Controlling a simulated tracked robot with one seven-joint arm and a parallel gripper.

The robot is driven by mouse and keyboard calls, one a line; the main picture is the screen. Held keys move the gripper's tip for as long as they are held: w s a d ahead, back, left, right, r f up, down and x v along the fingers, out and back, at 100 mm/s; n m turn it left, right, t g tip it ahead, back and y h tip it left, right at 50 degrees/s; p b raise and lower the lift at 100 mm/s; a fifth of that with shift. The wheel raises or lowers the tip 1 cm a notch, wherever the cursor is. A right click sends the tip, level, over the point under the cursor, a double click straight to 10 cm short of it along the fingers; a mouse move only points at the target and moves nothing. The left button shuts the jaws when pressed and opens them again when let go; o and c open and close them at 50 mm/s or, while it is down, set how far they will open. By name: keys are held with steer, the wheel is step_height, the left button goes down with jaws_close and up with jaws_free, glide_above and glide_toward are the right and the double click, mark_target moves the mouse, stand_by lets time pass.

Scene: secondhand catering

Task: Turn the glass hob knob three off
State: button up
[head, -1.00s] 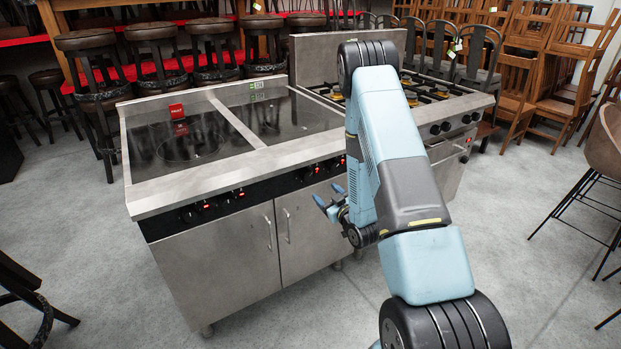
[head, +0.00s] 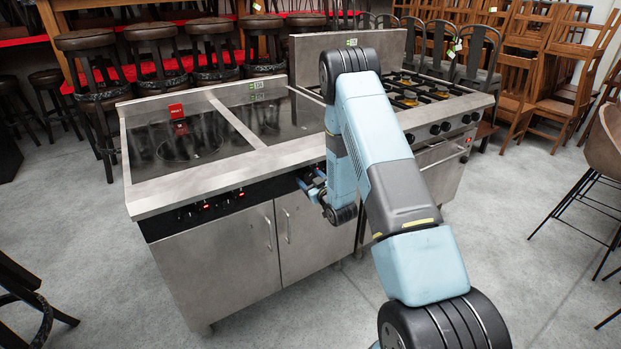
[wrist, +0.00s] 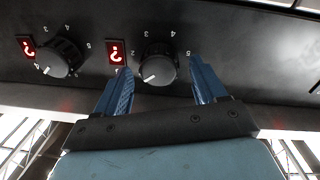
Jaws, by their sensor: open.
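The glass hob (head: 185,150) has a black control strip along its front. In the wrist view, a dark round knob (wrist: 157,64) with a silver face stands between the fingertips of my gripper (wrist: 161,66). The fingers are open, one each side, with visible gaps to the knob. Its white mark points to the lower left, and a red display (wrist: 116,52) beside it is lit. A second knob (wrist: 60,58) and lit display (wrist: 26,47) are farther left. I cannot tell the knobs' numbering. In the head view, my gripper (head: 305,180) is at the strip's right part, partly hiding it.
Several knobs (head: 208,207) sit on the strip's left part. Steel cupboard doors (head: 305,235) lie below. A gas range (head: 445,105) adjoins on the right, partly behind my arm. Bar stools (head: 155,60) stand behind; the floor in front is clear.

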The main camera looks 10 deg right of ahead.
steer(key=shift+w+a, duration=0.15)
steer(key=shift+w, duration=0.55)
